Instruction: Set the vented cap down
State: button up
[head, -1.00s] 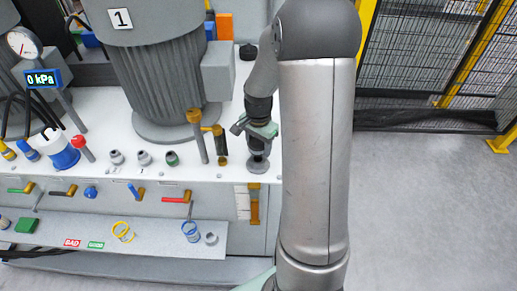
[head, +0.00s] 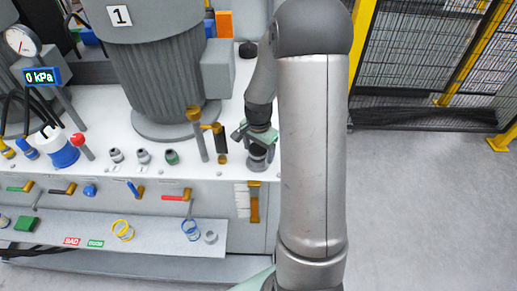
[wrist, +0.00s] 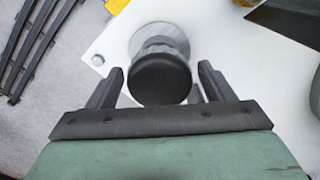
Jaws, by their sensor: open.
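A round black cap (wrist: 160,78) sits on a grey round stub (wrist: 158,38) in the wrist view; I take it for the vented cap, but no vents can be made out. My gripper (wrist: 161,68) is open, with one finger on each side of the cap and a visible gap on both sides. In the head view my gripper (head: 258,137) is low over the right front corner of the white bench. The grey stub (head: 257,165) stands on the bench below it. The cap is mostly hidden by the gripper there.
A yellow-topped post (head: 197,135) and a yellow-handled valve (head: 218,140) stand close to the left of my gripper. A grey ribbed housing (head: 160,80) is behind them. Several small fittings (head: 143,156) line the white bench (head: 105,120). Open floor lies to the right.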

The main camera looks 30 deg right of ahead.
aim_at(258, 147)
jog(key=shift+r+p, duration=0.3)
jog(key=shift+r, duration=0.55)
notch_tip(258, 147, up, 10)
jog(key=b, duration=0.1)
jog(key=s+a+r+n, duration=0.1)
jog(key=s+a+n, duration=0.5)
jog(key=s, duration=0.4)
jog(key=s+a+r+n, duration=0.1)
jog(key=s+a+n, duration=0.6)
jog(key=s, duration=0.3)
jog(key=shift+s+a+r, duration=0.25)
jog(key=shift+a+r, duration=0.1)
jog(key=shift+a, duration=0.15)
